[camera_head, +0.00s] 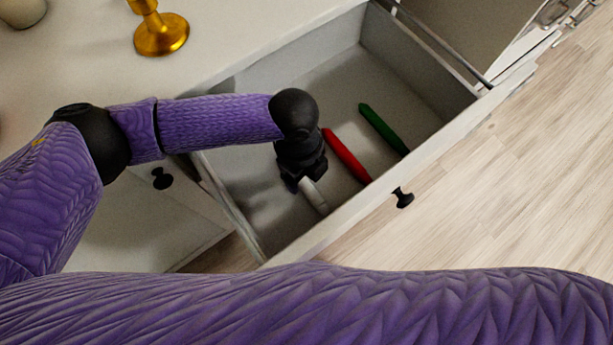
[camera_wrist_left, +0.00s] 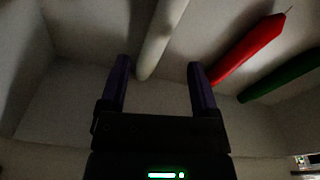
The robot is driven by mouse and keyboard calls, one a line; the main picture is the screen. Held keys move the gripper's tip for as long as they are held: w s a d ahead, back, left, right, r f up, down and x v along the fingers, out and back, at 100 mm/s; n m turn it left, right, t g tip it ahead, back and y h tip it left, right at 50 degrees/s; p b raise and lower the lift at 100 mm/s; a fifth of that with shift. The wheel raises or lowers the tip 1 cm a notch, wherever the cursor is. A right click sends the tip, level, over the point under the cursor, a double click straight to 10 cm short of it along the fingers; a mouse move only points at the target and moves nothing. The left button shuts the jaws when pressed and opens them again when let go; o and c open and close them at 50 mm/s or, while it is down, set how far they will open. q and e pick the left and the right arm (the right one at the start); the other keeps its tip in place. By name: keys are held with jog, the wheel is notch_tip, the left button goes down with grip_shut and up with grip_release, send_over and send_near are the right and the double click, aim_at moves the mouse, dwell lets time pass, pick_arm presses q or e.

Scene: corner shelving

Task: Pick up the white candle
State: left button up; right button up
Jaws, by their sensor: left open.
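The white candle (camera_head: 315,196) lies in the open drawer (camera_head: 250,83), partly hidden under my left gripper (camera_head: 297,184) in the head view. In the left wrist view the white candle (camera_wrist_left: 157,40) lies lengthwise ahead, with its near end between the lines of the two fingers. My left gripper (camera_wrist_left: 160,76) is open, with nothing held between its fingers. I cannot tell how far above the candle the fingertips are. My right gripper is not in view.
A red candle (camera_head: 346,156) and a green candle (camera_head: 383,129) lie to the right in the same drawer. The drawer walls surround my left gripper. A gold candlestick (camera_head: 161,36) stands on the white top (camera_head: 95,65).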

aim_at(306, 183)
pick_arm(q)
jog(key=f, duration=0.1)
jog(key=f+b, duration=0.2)
jog(key=f, duration=0.1)
jog(key=shift+s, duration=0.3)
jog(key=shift+f, duration=0.3)
jog(key=shift+r, duration=0.2)
grip_shut()
